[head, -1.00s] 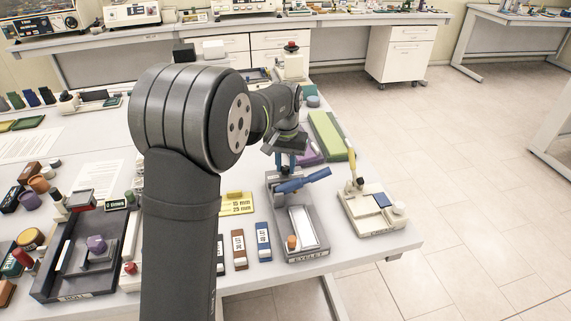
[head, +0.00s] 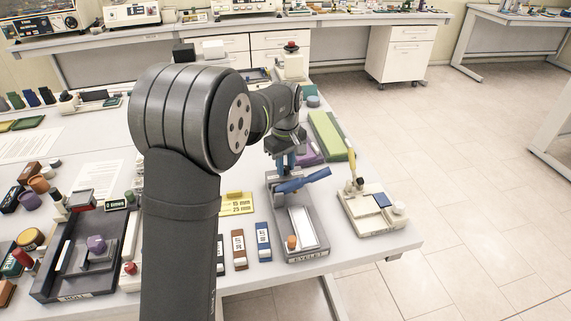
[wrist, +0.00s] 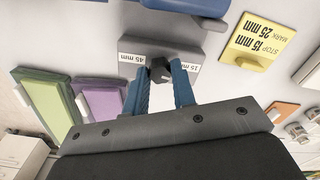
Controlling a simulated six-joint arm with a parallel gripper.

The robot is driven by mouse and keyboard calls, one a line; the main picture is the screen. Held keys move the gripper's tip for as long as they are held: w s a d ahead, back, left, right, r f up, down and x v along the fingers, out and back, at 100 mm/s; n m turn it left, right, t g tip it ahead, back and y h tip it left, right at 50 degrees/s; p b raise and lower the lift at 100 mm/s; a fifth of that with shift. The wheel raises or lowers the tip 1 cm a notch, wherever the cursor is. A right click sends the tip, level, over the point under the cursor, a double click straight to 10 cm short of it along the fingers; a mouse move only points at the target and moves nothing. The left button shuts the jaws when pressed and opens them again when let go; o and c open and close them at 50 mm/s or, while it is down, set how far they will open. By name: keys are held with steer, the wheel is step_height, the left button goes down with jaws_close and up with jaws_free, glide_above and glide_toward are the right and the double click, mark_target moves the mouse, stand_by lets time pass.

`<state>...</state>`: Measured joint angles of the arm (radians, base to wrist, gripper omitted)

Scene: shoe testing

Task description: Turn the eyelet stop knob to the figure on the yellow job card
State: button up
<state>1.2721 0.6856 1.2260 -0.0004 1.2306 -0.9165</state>
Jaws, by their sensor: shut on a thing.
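The eyelet press (head: 281,213) stands near the table's right end, with a blue lever on top. Its dark stop knob (wrist: 159,72) shows in the wrist view on the grey back face, with a "45 mm" label to its left and a partly covered "15 mm" label to its right. My gripper (wrist: 160,76) has its two blue fingers shut on the knob; in the head view it is behind the press (head: 287,162). The knob's pointer cannot be made out. The yellow job card (wrist: 257,42) reads "STOP 15 mm, MARK 25 mm"; it also lies left of the press (head: 236,205).
A cream device (head: 372,212) with a blue pad stands right of the press. Small brown and blue labelled blocks (head: 263,241) stand to its left. Green (wrist: 47,100) and purple (wrist: 103,98) slabs lie close to my gripper.

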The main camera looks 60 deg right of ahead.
mark_target(285, 167)
steer(key=shift+r+n, duration=0.1)
steer(key=shift+n, duration=0.7)
steer(key=o, duration=1)
step_height(285, 167, up, 17)
steer(key=shift+r, duration=0.2)
steer(key=shift+f, duration=0.1)
